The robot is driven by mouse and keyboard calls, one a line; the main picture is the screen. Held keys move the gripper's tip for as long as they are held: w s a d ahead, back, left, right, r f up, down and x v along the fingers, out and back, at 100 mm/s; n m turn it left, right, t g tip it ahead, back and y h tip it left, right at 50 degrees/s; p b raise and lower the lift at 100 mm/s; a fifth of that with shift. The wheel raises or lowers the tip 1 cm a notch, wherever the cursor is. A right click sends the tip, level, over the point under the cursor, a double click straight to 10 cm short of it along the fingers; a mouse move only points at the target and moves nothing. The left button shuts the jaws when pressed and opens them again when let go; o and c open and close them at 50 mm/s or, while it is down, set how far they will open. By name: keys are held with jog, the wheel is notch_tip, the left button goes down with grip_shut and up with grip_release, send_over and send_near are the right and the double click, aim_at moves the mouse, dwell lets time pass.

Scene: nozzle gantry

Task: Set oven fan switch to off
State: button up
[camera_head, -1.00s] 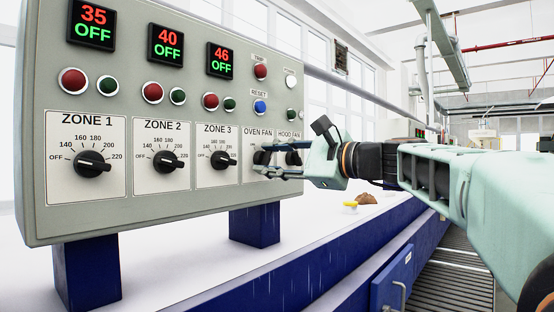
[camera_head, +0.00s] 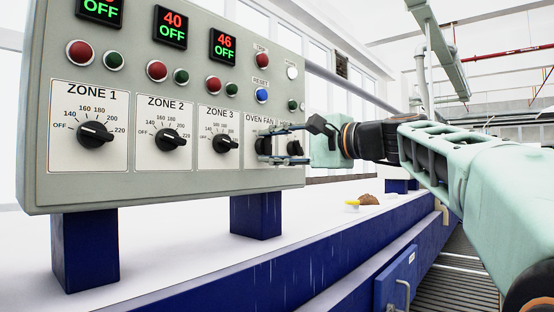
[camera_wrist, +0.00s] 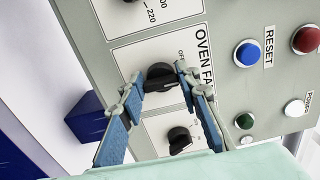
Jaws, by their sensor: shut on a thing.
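The oven fan switch (camera_head: 264,146) is a dark round knob on the grey control panel, under the OVEN FAN label. It also shows in the wrist view (camera_wrist: 160,76), with a small OFF mark beside it. My gripper (camera_head: 270,145) reaches in from the right. Its blue-grey fingers are on either side of the knob and shut on it, as the wrist view also shows (camera_wrist: 160,80). The fingers and view angle obscure which way the knob points.
The hood fan knob (camera_wrist: 180,139) sits close beside the gripped knob. The zone 3 knob (camera_head: 225,144) is to its left. A blue reset button (camera_head: 262,96) is above. A white surface (camera_head: 180,262) lies below the panel.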

jog(key=n+b, duration=0.3)
jog(key=n, duration=0.1)
jog(key=shift+f, duration=0.25)
jog(key=shift+n+b, duration=0.45)
jog(key=shift+n, duration=0.55)
jog(key=shift+r, duration=0.1)
jog(key=o, duration=1.2)
jog(key=shift+c, duration=0.2)
jog(key=shift+d, duration=0.1)
jog(key=v, duration=1.2)
